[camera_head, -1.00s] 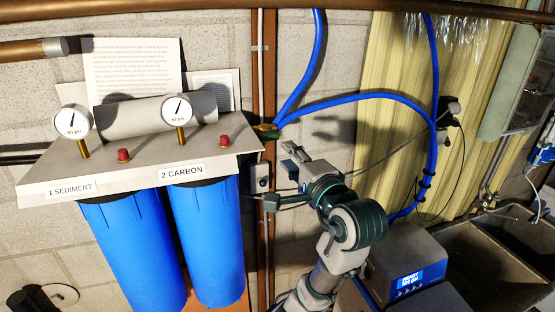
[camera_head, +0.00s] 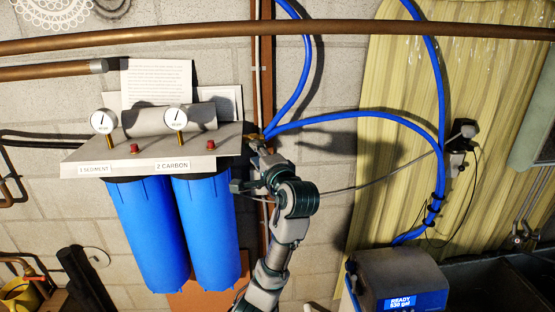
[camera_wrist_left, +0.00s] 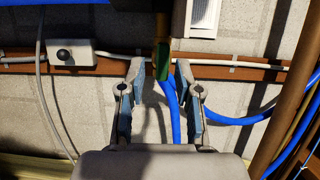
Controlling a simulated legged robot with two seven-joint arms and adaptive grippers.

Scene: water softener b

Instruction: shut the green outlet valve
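The green outlet valve (camera_wrist_left: 163,60) shows in the left wrist view as a green handle on a brass fitting, with blue hose below it. It lies at the gap between the two fingertips, and I cannot tell if either touches it. In the head view the small valve fitting (camera_head: 258,136) sits at the right end of the filter bracket, largely hidden by my gripper. My left gripper (camera_head: 247,167) is open beside the bracket end; its spread fingers also show in the left wrist view (camera_wrist_left: 160,75). My right gripper is not in view.
Two blue filter housings (camera_head: 205,225) hang under the bracket (camera_head: 130,157), left of my arm. Blue hose (camera_head: 350,115) arcs right from the fitting. A copper pipe (camera_head: 300,37) crosses above. A box with a lit display (camera_head: 400,280) stands lower right.

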